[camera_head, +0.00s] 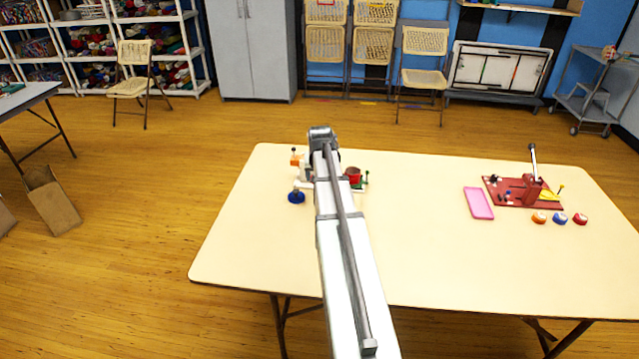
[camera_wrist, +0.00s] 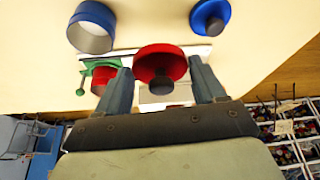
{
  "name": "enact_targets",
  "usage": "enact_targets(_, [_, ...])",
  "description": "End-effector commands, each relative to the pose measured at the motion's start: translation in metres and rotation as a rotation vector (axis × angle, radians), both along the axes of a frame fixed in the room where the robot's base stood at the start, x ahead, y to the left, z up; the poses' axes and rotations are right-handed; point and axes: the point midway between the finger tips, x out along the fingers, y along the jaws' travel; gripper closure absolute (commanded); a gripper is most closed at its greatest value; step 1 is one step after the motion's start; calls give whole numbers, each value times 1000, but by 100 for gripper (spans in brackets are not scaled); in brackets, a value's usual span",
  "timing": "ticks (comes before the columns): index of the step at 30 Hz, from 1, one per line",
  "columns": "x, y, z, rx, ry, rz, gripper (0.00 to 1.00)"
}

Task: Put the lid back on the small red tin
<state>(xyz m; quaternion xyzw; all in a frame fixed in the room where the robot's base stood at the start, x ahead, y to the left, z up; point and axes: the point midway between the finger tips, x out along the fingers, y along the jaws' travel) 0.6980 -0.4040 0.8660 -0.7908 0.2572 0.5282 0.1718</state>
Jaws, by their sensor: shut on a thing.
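My gripper (camera_wrist: 160,62) has its two grey fingers on either side of the round red lid (camera_wrist: 160,58), which has a dark knob facing the wrist camera. It holds the lid between them. The small red tin (camera_wrist: 103,78) is left of the lid in the wrist view, partly behind the left finger, next to a green part (camera_wrist: 86,68). In the head view the red tin (camera_head: 353,175) stands just right of my arm, by a green handle. My arm hides the gripper and the red lid there.
A blue tin (camera_wrist: 92,28), open at the near end, and a blue lid (camera_wrist: 210,15) lie close by. The blue lid also shows in the head view (camera_head: 297,197). A pink tray (camera_head: 478,203) and a dark red board (camera_head: 522,191) with a lever press are further right. The table (camera_head: 420,255) between is clear.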

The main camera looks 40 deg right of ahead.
Motion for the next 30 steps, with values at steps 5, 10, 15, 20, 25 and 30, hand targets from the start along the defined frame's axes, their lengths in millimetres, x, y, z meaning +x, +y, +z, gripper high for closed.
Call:
enact_targets(5, [-9,-16,10,0,0,-24,60])
enact_targets(10, [-13,-68,24,-1,-2,-81,60])
enact_targets(15, [-4,-126,38,0,0,-147,60])
enact_targets(20, [9,-153,45,0,0,-287,60])
enact_targets(25, [3,-154,44,0,0,-396,60])
enact_targets(30, [3,-154,43,0,0,-440,60])
